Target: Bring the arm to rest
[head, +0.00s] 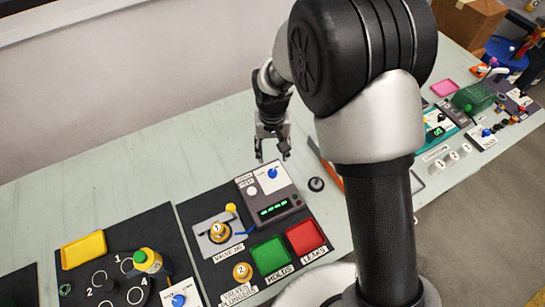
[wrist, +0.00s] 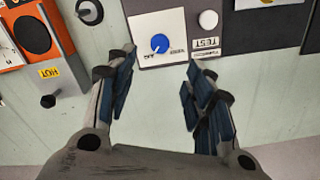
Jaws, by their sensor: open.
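My gripper (head: 271,151) hangs above the light table, just beyond the grey test box (head: 287,198) with the blue knob and green display. It is open and empty. In the wrist view my gripper (wrist: 160,95) has its two fingers spread apart. The test box's blue knob (wrist: 160,43) and white TEST button (wrist: 208,20) show beyond the fingertips. My arm's thick links fill the middle of the head view and hide part of the table.
A brass valve (head: 219,231) sits on the dark mat, near green (head: 269,255) and red (head: 306,237) trays. A yellow tray (head: 83,250) stands at left. A black knob (head: 316,184) is right of the box. The table's back left is clear.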

